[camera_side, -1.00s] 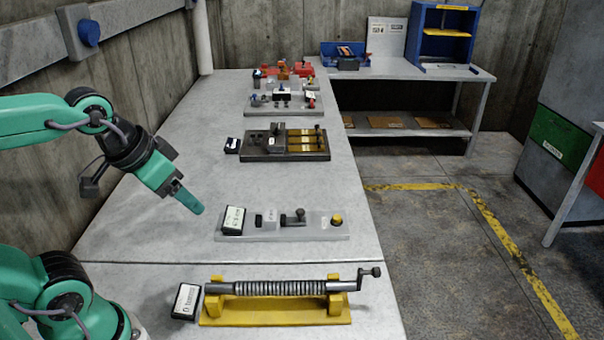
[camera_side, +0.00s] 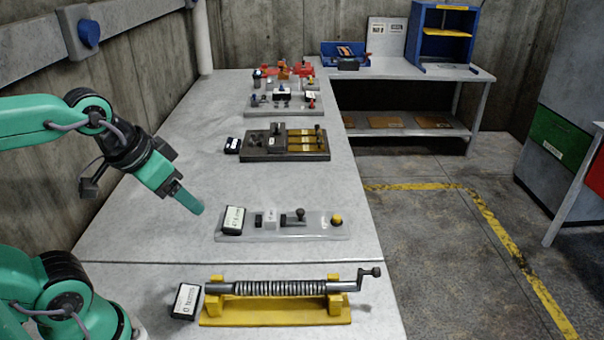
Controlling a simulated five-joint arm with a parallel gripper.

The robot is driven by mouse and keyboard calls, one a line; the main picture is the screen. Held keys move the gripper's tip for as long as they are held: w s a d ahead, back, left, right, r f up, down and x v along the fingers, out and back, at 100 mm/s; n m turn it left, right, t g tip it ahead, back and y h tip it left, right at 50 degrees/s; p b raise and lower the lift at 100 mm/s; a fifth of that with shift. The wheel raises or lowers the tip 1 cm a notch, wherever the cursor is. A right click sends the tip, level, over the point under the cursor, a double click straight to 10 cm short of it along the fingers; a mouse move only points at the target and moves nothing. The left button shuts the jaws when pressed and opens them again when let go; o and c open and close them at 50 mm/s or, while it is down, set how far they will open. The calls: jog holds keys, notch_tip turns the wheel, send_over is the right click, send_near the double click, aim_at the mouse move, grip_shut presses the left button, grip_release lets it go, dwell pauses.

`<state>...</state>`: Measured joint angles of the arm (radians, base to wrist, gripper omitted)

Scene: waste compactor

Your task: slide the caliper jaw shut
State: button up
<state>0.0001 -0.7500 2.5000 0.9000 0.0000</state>
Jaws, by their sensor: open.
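No part is clearly recognisable as the caliper at this size. A grey plate (camera_side: 330,230) on the bench carries small blocks, a dark slot with an upright knob (camera_side: 299,215) and a yellow button (camera_side: 337,219). Behind it, a dark base (camera_side: 257,155) has brass rails (camera_side: 302,142), a grey block (camera_side: 277,131) and a knob (camera_side: 318,131). I cannot tell which of them holds the jaw. My gripper (camera_side: 196,206) is open, points down and right, and hangs left of the grey plate, apart from it. Its finger gap is hard to see from here.
A yellow stand (camera_side: 275,315) with a ribbed screw and crank (camera_side: 368,272) sits in front. Small black labelled boxes (camera_side: 233,220) stand beside the fixtures. More fixtures (camera_side: 283,104) stand at the back. The bench (camera_side: 190,260) is clear around my gripper; its right edge drops to the floor.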

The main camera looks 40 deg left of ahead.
dwell(0.4)
jog(key=shift+w+r, duration=0.1)
jog(key=c, duration=0.8)
jog(key=shift+w+r, duration=0.2)
jog(key=shift+c, duration=1.4)
jog(key=w+r, duration=0.2)
jog(key=w, duration=0.1)
jog(key=w+r+g, duration=0.1)
jog(key=w+r, duration=0.1)
jog(key=w, duration=0.2)
jog(key=w+r+g, duration=0.1)
jog(key=w+r, duration=0.1)
jog(key=w, duration=0.1)
jog(key=shift+w+d+r+m, duration=0.2)
jog(key=shift+w+m, duration=0.1)
jog(key=shift+m, duration=0.1)
grip_shut()
jog(key=w+d+f+m+g, duration=0.1)
jog(key=w+f+g, duration=0.15)
jog(key=w, duration=0.85)
jog(key=w+d+f+m+g, duration=0.1)
jog(key=w+f+g, duration=0.15)
jog(key=w, duration=0.95)
jog(key=w+f+g, duration=0.1)
jog(key=w+f, duration=0.3)
jog(key=f, duration=0.7)
jog(key=shift+w+d+m, duration=0.3)
jog(key=shift+m, duration=0.1)
